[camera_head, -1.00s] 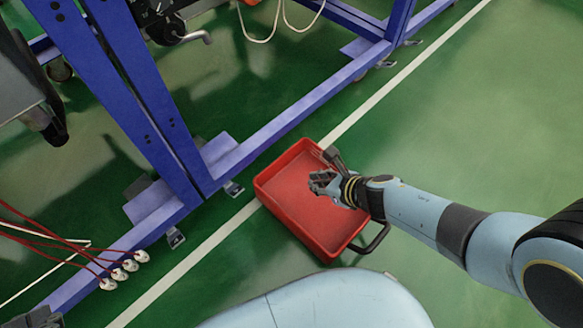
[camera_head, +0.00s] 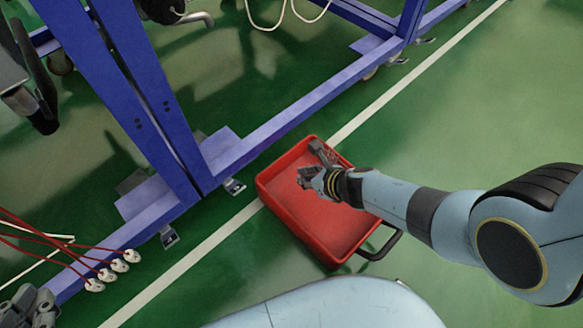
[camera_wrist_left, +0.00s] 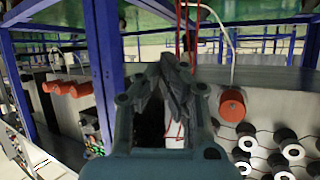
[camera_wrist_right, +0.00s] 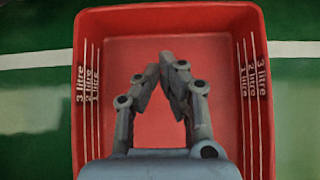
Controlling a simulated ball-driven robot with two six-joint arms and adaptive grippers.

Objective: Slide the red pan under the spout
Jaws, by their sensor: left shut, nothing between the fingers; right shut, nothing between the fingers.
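The red pan (camera_head: 338,235) lies on the green floor beside the blue frame, with a black handle (camera_head: 380,243) at its near right side. A bent grey metal spout (camera_head: 197,18) shows at the top of the head view, up and left of the pan. My right gripper (camera_head: 306,177) is shut and empty above the pan's inside; it also shows over the pan's floor in the right wrist view (camera_wrist_right: 166,62). I cannot tell whether its tips touch the pan. My left gripper (camera_head: 28,305) is at the lower left corner, shut and empty, also seen in the left wrist view (camera_wrist_left: 172,68).
A blue frame beam (camera_head: 285,125) runs along the floor between the pan and the spout, with an upright post (camera_head: 140,90). Red cables (camera_head: 60,240) end in white plugs at the lower left. Open green floor lies to the right.

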